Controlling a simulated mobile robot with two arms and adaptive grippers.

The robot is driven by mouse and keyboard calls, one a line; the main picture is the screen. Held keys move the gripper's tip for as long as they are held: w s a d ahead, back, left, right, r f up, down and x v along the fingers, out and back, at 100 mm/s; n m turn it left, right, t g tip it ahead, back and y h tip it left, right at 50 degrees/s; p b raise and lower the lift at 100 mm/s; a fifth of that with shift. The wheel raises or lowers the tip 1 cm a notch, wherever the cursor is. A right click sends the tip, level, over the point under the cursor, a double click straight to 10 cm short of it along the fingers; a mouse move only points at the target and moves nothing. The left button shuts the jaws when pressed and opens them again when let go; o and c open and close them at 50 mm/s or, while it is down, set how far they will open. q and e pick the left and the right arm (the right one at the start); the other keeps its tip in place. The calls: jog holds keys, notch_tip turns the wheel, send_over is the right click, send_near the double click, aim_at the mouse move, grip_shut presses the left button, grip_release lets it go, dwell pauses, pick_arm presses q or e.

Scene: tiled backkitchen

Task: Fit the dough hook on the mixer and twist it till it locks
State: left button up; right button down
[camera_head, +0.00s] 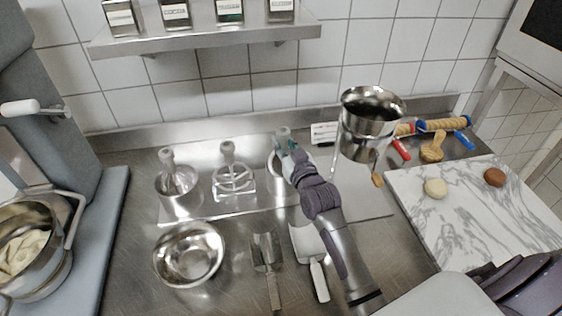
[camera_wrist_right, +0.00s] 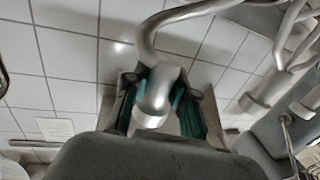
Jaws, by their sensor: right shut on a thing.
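The dough hook (camera_wrist_right: 165,30) is a bent silvery metal bar with a thick round shaft. My right gripper (camera_wrist_right: 155,95) is shut on that shaft, its teal pads on both sides. In the head view the right gripper (camera_head: 284,150) is at the rightmost stand on the steel tray, and the hook's shaft top (camera_head: 283,132) shows above it. The mixer's socket is out of sight. My left gripper is not in view.
A whisk (camera_head: 170,165) and a flat beater (camera_head: 232,178) stand on the tray (camera_head: 205,212) left of the gripper. A steel bowl (camera_head: 190,255), a scoop (camera_head: 266,255) and a white scraper (camera_head: 310,248) lie in front. A tall metal container (camera_head: 368,125) and marble board (camera_head: 450,215) are right.

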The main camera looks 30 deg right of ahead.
aim_at(283, 130)
notch_tip(283, 130, up, 9)
jog(key=p, duration=0.7)
jog(key=shift+f, duration=0.3)
